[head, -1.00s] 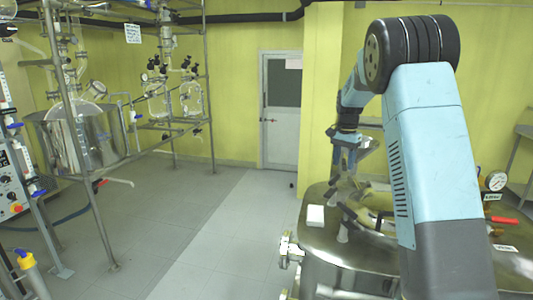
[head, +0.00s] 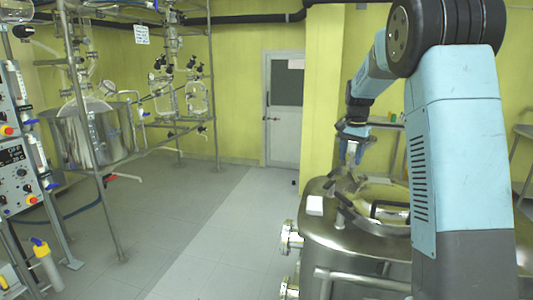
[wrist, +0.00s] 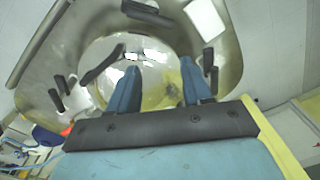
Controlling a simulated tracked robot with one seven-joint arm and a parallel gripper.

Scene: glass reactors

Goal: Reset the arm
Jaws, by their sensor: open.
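My arm rises at the right of the head view, with its blue and black links bent over a steel vessel. My gripper (head: 354,155) hangs above the far part of the vessel lid. In the wrist view my gripper (wrist: 161,88) has its two blue fingers apart with nothing between them. Behind the fingers is the round shiny opening or glass (wrist: 145,62) of the lid, with dark clamps around it. The steel vessel (head: 345,240) is partly hidden behind my arm in the head view.
A small white block (head: 315,205) sits on the lid's left edge. At the left stand a metal frame with a steel pot (head: 88,138) and a control panel (head: 15,165). A white door (head: 283,125) is at the back. The grey floor (head: 190,215) between is largely clear.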

